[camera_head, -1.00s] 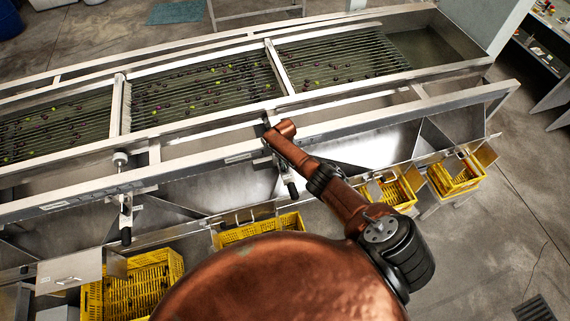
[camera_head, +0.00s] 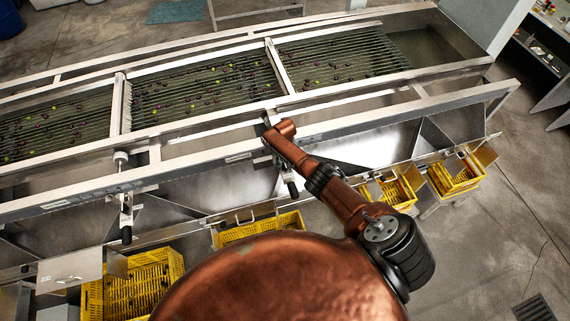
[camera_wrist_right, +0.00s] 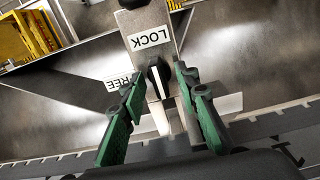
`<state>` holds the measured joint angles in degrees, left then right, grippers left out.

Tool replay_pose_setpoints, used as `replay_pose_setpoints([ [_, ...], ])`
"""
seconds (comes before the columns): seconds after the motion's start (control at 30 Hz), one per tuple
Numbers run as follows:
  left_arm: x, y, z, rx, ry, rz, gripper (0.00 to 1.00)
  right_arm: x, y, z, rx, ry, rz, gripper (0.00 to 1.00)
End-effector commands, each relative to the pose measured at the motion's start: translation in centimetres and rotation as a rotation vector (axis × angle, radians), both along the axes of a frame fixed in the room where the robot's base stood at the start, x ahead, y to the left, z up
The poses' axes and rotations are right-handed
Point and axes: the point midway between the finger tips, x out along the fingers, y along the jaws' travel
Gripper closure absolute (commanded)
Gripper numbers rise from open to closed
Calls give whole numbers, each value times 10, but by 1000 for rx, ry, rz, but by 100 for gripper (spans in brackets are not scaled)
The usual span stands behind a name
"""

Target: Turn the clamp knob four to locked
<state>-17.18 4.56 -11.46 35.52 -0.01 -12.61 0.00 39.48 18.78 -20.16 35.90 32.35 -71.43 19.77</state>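In the right wrist view, a black clamp knob (camera_wrist_right: 155,82) with a white stripe sits between the two green-padded fingers of my right gripper (camera_wrist_right: 158,84). A LOCK label (camera_wrist_right: 150,38) is above it in the picture, and a partly covered FREE label (camera_wrist_right: 118,83) is at its left. The fingers are spread, one on each side of the knob, with gaps visible. In the head view my copper right arm reaches to the machine's front rail and hides the knob. My left gripper is not in view.
The roller sizer's front rail (camera_head: 200,165) runs across the head view, with fruit on the roller bed (camera_head: 205,88) behind it. Yellow crates (camera_head: 135,292) stand below the chutes. Another clamp with a black handle (camera_head: 126,235) is at the left.

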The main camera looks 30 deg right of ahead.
Motion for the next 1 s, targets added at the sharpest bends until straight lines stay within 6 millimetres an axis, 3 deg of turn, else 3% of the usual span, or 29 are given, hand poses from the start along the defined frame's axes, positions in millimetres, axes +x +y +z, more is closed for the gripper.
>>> replay_pose_setpoints([
  [0.27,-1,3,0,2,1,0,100,1,-1,2,0,-1,1,71],
  [0.47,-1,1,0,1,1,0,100,2,0,17,1,-3,3,71],
  [1.0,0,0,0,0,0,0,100,1,0,109,0,-1,1,71],
])
